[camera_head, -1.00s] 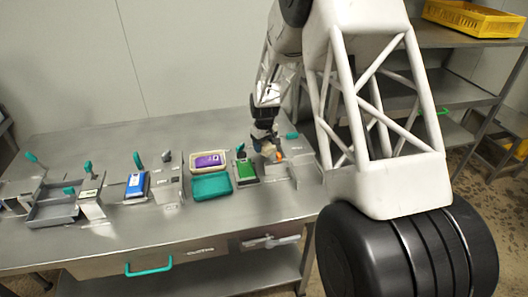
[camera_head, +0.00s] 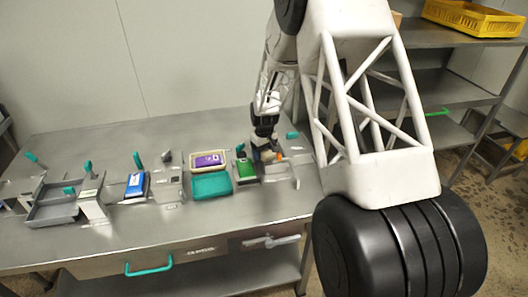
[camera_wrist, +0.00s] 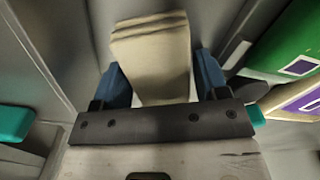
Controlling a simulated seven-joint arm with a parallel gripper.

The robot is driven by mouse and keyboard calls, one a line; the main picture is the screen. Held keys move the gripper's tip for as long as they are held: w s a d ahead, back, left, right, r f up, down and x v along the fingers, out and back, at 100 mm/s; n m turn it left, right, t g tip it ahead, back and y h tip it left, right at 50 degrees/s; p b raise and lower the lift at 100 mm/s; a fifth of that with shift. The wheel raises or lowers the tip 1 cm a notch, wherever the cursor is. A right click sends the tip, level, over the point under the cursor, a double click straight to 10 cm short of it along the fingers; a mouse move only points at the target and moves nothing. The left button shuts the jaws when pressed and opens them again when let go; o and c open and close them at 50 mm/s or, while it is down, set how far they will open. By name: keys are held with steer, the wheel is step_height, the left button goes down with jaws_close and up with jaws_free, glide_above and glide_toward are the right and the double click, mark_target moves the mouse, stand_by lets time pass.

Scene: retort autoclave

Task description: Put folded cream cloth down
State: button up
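The folded cream cloth (camera_wrist: 152,50) lies between the two blue fingers of my gripper (camera_wrist: 162,72) in the wrist view. Its folded layers show at its far end. The fingers sit close against its two sides, and it looks gripped. In the head view my gripper (camera_head: 265,153) is low over the right part of the steel table, at a grey metal fixture (camera_head: 284,184).
A green packet (camera_head: 245,168) stands just left of my gripper. Further left are a teal tray (camera_head: 211,185), a cream tray (camera_head: 193,163) with a purple packet (camera_head: 211,159), and a blue packet (camera_head: 136,184). A grey bin (camera_head: 50,215) is far left. The table's front strip is clear.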

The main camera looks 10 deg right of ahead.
mark_target(264, 150)
step_height(264, 150, up, 12)
steer(key=shift+r, duration=0.15)
stand_by(0.8)
stand_by(0.4)
